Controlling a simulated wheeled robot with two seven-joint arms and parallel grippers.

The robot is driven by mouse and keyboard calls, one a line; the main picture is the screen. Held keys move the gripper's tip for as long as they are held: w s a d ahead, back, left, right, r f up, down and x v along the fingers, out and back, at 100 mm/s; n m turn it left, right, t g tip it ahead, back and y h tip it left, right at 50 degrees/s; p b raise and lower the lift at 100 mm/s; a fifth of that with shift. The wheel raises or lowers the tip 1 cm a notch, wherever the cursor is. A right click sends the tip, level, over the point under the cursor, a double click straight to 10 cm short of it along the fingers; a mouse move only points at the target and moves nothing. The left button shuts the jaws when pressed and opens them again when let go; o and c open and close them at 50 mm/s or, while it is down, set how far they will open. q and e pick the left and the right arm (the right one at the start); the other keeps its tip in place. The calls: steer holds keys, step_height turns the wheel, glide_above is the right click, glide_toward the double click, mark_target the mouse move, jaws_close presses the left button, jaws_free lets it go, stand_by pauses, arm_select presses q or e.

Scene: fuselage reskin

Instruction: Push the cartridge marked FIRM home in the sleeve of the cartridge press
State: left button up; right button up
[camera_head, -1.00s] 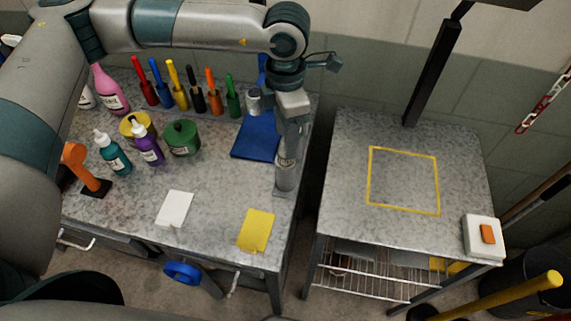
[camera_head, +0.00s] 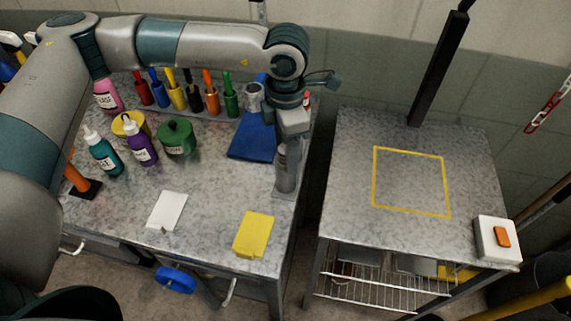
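The cartridge press (camera_head: 285,180) is a grey upright cylinder on a square foot, at the right edge of the left bench. My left gripper (camera_head: 288,145) points down directly over the top of its sleeve, very close to it or touching it. The fingers are small and partly merge with the grey sleeve, so I cannot tell whether they are open or shut. No cartridge shows clearly, and I cannot read the FIRM mark. The top of the sleeve is hidden by the gripper. My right gripper is not in view.
Bottles, green tin (camera_head: 177,138) and a row of coloured-handled tools stand at the back left. Blue cloth (camera_head: 252,138), white card (camera_head: 167,211) and yellow card (camera_head: 254,233) lie nearby. The right table (camera_head: 345,170) is mostly clear, with a white orange-buttoned box (camera_head: 497,240).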

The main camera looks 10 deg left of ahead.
arm_select(q)
steer(key=shift+c, duration=0.5)
steer(key=c, duration=0.8)
steer(key=shift+o, duration=0.2)
steer(key=shift+r+p, duration=0.95)
steer(key=shift+r, duration=4.25)
steer(key=shift+r, duration=1.45)
